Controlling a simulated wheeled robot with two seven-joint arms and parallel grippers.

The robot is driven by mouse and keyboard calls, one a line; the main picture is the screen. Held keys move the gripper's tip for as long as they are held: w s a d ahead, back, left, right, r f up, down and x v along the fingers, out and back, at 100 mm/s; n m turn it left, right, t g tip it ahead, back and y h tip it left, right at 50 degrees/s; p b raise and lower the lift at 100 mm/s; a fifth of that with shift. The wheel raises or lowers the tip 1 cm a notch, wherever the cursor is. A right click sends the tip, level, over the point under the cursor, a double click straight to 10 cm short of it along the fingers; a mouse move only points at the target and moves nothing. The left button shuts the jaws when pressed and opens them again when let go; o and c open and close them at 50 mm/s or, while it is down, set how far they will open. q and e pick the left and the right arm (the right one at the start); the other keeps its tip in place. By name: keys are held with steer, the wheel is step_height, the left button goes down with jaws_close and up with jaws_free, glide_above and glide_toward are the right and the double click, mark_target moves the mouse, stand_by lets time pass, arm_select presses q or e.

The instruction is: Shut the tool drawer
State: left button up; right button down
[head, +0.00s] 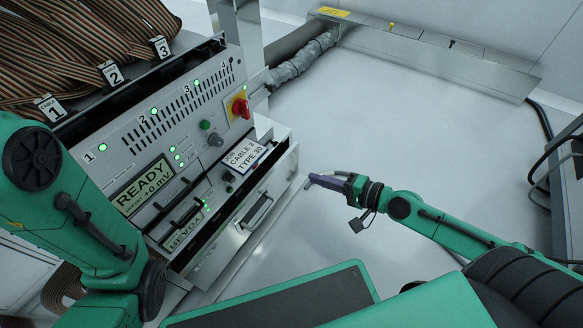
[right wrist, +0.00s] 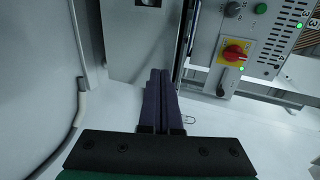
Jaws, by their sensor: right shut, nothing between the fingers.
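The tool drawer (head: 233,238) is at the lower right of the grey test handler. Its front, with a metal handle (head: 257,212), stands out from the machine face, and a dark gap shows behind its top edge, so it is partly open. My right gripper (head: 312,181) is just right of the drawer's right end, its purple fingers shut and empty. In the right wrist view the shut fingers (right wrist: 160,90) point toward a grey panel (right wrist: 135,50); I cannot tell whether they touch it. My left arm shows at the left, but its gripper is out of view.
The machine panel carries a red rotary switch (head: 240,107), green lamps and a READY display (head: 143,187). Ribbon cables (head: 75,40) lie on top. A grey hose (head: 300,62) runs behind. The pale floor right of the drawer is clear; dark cables (head: 560,150) hang at the far right.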

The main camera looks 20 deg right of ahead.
mark_target(282, 166)
steer(key=x, duration=0.5)
steer(key=r+x, duration=0.1)
steer(key=x, duration=0.1)
steer(key=shift+w+a, duration=0.4)
steer(key=shift+w, duration=0.1)
steer(key=shift+a, duration=0.1)
